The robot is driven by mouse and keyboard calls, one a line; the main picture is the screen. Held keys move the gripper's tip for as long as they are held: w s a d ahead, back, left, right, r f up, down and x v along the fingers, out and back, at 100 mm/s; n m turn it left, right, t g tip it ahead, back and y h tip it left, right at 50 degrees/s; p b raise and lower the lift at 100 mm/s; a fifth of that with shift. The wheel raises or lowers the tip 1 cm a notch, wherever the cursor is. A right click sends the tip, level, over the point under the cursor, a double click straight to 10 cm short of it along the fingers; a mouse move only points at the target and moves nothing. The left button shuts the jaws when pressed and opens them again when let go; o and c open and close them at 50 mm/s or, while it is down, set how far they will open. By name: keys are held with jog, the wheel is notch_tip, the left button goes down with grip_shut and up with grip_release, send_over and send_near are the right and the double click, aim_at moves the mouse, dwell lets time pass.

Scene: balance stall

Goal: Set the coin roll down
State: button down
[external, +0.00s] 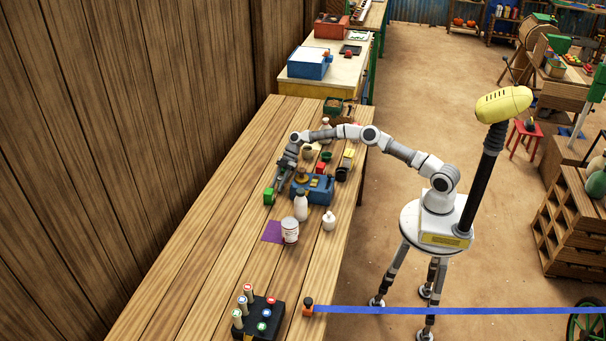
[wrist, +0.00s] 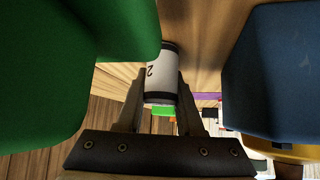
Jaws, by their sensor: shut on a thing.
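The coin roll (wrist: 161,75) is a white cylinder with dark bands at its ends and a "2" on its side. In the wrist view it sits between the two fingers of my gripper (wrist: 162,92), which is shut on it. The wood of the table shows around it; I cannot tell whether the roll touches the table. In the external view my gripper (external: 279,183) points down over the table between a green block and a blue balance; the roll is too small to make out there.
The green block (wrist: 75,70) is close on the left in the wrist view, and the blue body (wrist: 278,75) is close on the right. In the external view, a white bottle (external: 301,206), a can (external: 290,231) and a purple mat (external: 271,232) are nearby. The table's left front (external: 190,270) is clear.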

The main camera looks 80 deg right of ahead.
jog(key=shift+f, duration=0.1)
jog(key=c, duration=0.5)
grip_release()
jog(key=shift+c, duration=0.2)
